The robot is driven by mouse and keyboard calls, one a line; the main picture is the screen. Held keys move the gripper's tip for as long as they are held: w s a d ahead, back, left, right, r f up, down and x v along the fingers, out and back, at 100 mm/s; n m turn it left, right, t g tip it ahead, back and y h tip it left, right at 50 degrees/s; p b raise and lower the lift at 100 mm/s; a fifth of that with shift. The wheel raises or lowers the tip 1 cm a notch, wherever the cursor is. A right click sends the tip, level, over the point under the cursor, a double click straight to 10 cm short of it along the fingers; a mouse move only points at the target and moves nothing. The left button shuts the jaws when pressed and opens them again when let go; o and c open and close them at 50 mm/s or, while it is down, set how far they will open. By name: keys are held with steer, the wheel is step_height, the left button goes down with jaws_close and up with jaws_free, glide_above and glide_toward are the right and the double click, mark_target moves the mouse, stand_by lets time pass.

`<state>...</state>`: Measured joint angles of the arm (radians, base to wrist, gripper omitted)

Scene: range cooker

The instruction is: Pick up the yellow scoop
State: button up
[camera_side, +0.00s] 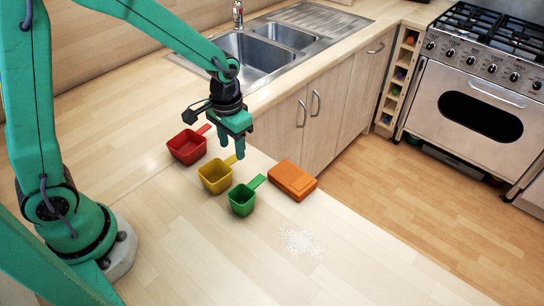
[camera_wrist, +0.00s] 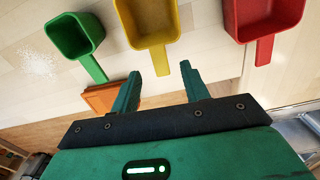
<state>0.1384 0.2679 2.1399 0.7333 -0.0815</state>
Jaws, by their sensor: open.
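The yellow scoop (camera_side: 214,178) stands on the wooden worktop between a red scoop (camera_side: 187,147) and a green scoop (camera_side: 242,201). Its handle points up and to the right in the side view. My gripper (camera_side: 232,155) is open and empty, with its fingers pointing down near the yellow handle's end. In the wrist view, the yellow scoop (camera_wrist: 148,22) is at the top middle. Its handle (camera_wrist: 161,68) reaches toward the gap between my open fingers (camera_wrist: 165,90). I cannot tell the exact height of the fingers above the handle.
A sink (camera_side: 257,50) is set in the counter behind. The worktop's lower right is clear.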

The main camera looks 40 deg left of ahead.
mark_target(231, 159)
steer(key=shift+s+f, duration=0.15)
steer(key=shift+f, duration=1.6)
steer(key=shift+s+f, duration=0.15)
steer(key=shift+f, duration=1.6)
jaws_close()
